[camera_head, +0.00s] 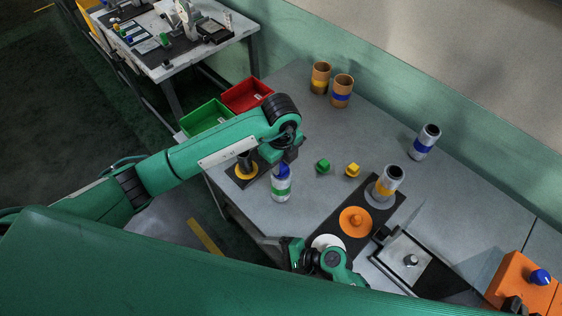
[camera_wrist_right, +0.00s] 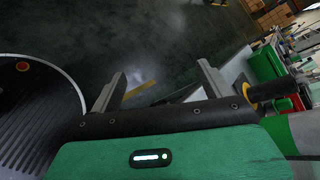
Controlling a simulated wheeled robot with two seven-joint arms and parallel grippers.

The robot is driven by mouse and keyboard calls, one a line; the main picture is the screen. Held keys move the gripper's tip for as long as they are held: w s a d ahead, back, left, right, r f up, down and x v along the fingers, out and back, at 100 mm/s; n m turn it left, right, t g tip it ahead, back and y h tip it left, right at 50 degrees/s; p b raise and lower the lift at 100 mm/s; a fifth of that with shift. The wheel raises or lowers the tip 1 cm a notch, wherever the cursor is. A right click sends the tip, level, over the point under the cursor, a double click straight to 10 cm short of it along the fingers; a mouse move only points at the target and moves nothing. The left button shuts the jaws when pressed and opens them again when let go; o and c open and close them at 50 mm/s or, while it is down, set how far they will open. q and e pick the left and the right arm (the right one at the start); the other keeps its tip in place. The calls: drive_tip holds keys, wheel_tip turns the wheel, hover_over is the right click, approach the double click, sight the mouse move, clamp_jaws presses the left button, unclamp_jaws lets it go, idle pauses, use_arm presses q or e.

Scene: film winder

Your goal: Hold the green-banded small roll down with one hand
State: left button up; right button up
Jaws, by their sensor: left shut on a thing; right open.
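The green-banded small roll (camera_head: 281,190) stands upright on the grey table near its left edge, white-grey with a green band and a blue piece at its top. My left gripper (camera_head: 284,168) is right above it, shut on the roll's top end; the fingertips are partly hidden by the wrist. My right gripper (camera_head: 276,243) is lower in the head view, near the table's front edge, apart from the roll. Its two fingers are apart with nothing between them in the right wrist view (camera_wrist_right: 160,88).
A black post on a yellow disc (camera_head: 246,172) stands left of the roll. Green (camera_head: 323,166) and yellow (camera_head: 352,170) blocks lie right of it. A yellow-banded roll (camera_head: 388,181), orange disc (camera_head: 355,221), blue-banded roll (camera_head: 425,142) and red bin (camera_head: 246,94) are around.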

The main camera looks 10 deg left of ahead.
sight(288, 196)
drive_tip(key=w+d+m+t, duration=0.1)
drive_tip(key=w+m, duration=0.2)
drive_tip(key=w+d+r+m+t, duration=0.1)
drive_tip(key=w+m+t, duration=0.1)
drive_tip(key=w+m, duration=0.1)
drive_tip(key=w+d+m+t, duration=0.1)
drive_tip(key=w+m, duration=0.2)
drive_tip(key=shift+w+d+r+t, duration=0.1)
drive_tip(key=shift+d+r+t, duration=0.05)
drive_tip(key=shift+r+t, duration=0.2)
drive_tip(key=w+d+m+t, duration=0.1)
drive_tip(key=w+m, duration=0.1)
drive_tip(key=w+d+m+t, duration=0.1)
drive_tip(key=w+m, duration=0.1)
drive_tip(key=w+d+r+m+t+h, duration=0.1)
drive_tip(key=w+m, duration=0.1)
drive_tip(key=m, duration=0.1)
drive_tip(key=shift+d+t, duration=0.35)
drive_tip(key=shift+d, duration=0.05)
drive_tip(key=shift+w+a+m, duration=0.2)
drive_tip(key=shift+w+m, duration=0.1)
drive_tip(key=x, duration=0.9)
drive_tip(key=shift+w+f, duration=0.1)
drive_tip(key=c, duration=1.1)
drive_tip(key=shift+o, duration=0.2)
